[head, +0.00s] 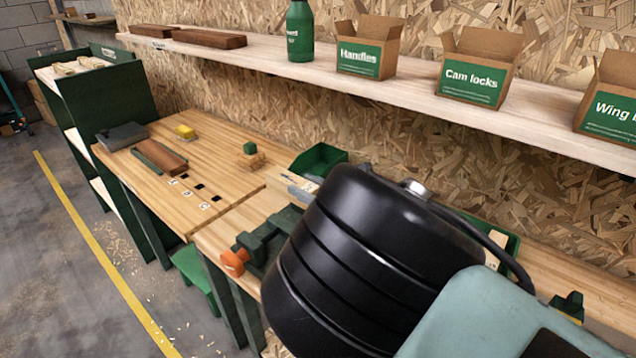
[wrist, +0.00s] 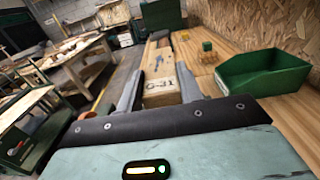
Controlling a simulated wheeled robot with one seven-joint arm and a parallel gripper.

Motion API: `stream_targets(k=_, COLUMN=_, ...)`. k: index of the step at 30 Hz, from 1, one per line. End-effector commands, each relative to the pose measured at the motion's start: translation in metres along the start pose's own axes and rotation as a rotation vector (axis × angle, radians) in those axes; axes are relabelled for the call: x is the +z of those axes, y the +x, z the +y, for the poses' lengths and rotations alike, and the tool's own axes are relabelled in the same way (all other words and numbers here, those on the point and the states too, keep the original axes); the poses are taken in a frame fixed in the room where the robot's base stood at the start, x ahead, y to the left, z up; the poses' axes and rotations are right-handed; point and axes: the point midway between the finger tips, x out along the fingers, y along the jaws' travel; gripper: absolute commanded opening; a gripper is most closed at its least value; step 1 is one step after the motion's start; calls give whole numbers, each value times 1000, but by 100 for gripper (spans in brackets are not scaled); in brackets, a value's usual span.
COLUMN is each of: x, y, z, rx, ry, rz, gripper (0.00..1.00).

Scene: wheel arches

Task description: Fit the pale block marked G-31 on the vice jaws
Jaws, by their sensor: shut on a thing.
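In the wrist view my gripper (wrist: 162,86) is shut on the pale wooden block marked G-31 (wrist: 160,98). One grey finger presses on each side, and the lettering reads upside down. In the head view the green vice (head: 268,236), with an orange part at its front, stands at the bench's front edge. My black arm covers part of the vice and most of my gripper. The jaws cannot be made out in the wrist view, and I cannot tell the gap between block and vice.
A green open bin (head: 318,160) stands behind the vice, and shows in the wrist view (wrist: 262,72). A brown wood block (head: 160,157), a yellow block (head: 186,132) and a small green cube (head: 250,148) lie on the left bench. A shelf (head: 400,86) with cartons runs above.

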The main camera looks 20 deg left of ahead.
Motion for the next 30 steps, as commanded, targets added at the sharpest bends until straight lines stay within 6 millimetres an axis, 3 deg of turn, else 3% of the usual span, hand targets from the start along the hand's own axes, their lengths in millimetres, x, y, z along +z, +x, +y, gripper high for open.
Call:
stream_targets(k=18, x=-59, y=0, z=0, rx=-1, ry=1, rz=-1, gripper=11)
stream_targets(k=30, x=-69, y=0, z=-1, rx=-2, ry=0, rz=-1, gripper=11)
